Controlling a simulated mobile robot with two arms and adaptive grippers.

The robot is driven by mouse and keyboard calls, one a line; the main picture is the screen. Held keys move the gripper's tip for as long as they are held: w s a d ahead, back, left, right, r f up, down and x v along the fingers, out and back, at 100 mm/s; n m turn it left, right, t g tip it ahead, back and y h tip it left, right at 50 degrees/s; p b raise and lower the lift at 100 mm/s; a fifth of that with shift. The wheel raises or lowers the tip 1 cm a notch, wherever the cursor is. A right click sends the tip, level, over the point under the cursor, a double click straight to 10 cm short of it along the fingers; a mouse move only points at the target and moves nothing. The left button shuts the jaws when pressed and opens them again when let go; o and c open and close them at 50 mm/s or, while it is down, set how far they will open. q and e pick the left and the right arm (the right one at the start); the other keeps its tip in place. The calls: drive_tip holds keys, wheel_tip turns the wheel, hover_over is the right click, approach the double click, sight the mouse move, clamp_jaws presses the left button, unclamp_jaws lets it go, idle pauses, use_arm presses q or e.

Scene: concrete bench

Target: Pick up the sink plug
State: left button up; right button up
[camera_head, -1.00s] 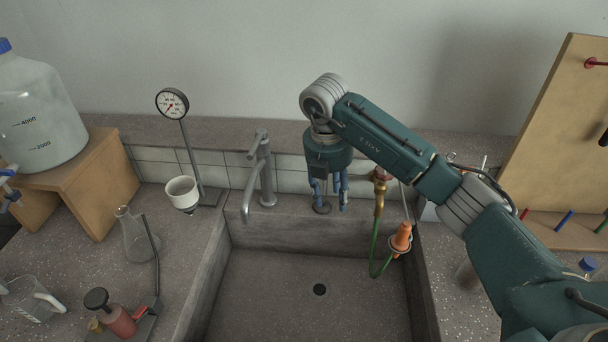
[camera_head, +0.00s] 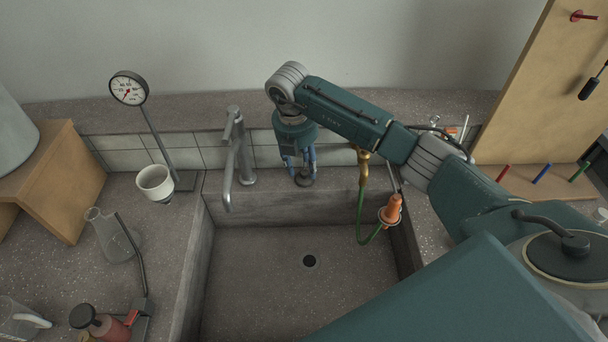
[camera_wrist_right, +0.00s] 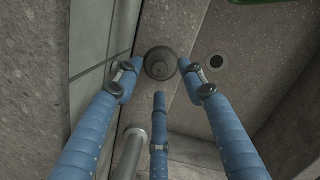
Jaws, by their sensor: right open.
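The sink plug (camera_head: 305,178) is a small dark grey round piece on the ledge behind the sink, right of the tap. It also shows in the right wrist view (camera_wrist_right: 160,64), between the fingers near their tips. My right gripper (camera_head: 303,172) points down at the plug with its blue fingers spread. In the right wrist view the right gripper (camera_wrist_right: 160,85) is open, its fingers around the plug; whether any finger touches it I cannot tell. My left gripper is not in view.
The grey tap (camera_head: 238,155) stands close to the left of the gripper. A brass fitting (camera_head: 363,165) with a green hose and orange nozzle (camera_head: 391,210) is to the right. The sink basin (camera_head: 260,290) is empty, with a dark drain hole (camera_head: 309,261). A dial gauge (camera_head: 129,88) stands at left.

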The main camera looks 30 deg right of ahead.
sight(304, 176)
drive_tip(key=shift+w+d+f, duration=0.1)
drive_tip(key=shift+d+f, duration=0.05)
drive_tip(key=shift+f, duration=0.55)
drive_tip(key=shift+d+f, duration=0.1)
drive_tip(key=shift+f, duration=0.55)
clamp_jaws()
drive_tip(key=shift+r, duration=0.1)
